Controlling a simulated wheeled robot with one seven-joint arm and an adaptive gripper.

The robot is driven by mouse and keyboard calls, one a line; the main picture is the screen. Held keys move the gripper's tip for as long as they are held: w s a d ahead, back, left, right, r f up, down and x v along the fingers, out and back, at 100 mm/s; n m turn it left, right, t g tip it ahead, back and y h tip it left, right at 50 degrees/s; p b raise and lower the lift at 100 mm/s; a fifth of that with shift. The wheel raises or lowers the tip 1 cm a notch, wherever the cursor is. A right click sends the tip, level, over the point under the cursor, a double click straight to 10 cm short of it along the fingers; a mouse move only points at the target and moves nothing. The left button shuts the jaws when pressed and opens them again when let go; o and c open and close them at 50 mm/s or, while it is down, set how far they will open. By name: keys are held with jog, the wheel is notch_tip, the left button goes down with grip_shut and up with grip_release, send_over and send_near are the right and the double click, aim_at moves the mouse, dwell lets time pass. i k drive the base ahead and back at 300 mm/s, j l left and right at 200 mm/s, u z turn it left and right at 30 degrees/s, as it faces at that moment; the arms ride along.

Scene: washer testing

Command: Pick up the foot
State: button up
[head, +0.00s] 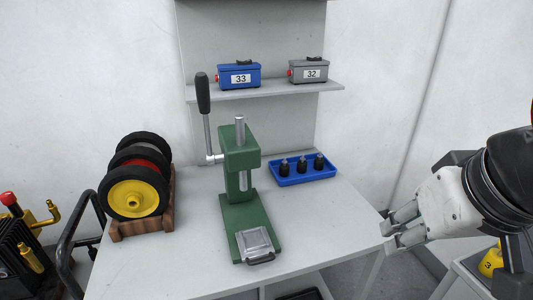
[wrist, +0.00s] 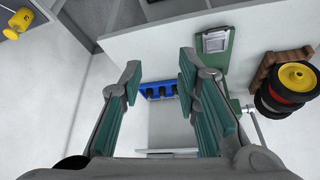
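Three small black feet with studs on top, a left one (head: 284,167), a middle one (head: 302,165) and a right one (head: 319,162), stand upright in a row in a blue tray (head: 304,180) at the table's right rear. The blue tray (wrist: 142,86) also shows between and beyond the fingers in the wrist view, with the dark feet partly hidden. My gripper (head: 388,236) is off the table's right edge in the head view, to the right of and apart from the tray. In the wrist view my gripper (wrist: 158,82) is open, with nothing between its fingers.
A green press (head: 238,175) with a raised lever stands mid-table. Wheels (head: 135,190) rest on a wooden stand at left. A shelf (head: 265,90) behind holds a blue box (head: 239,75) and a grey box (head: 309,71). The table's front right is clear.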

aim_at(284, 170)
jog(key=i+l+u, duration=0.25)
jog(key=i+l, duration=0.2)
jog(key=i+l+u, duration=0.25)
jog(key=i+l, duration=0.15)
jog(key=l, duration=0.1)
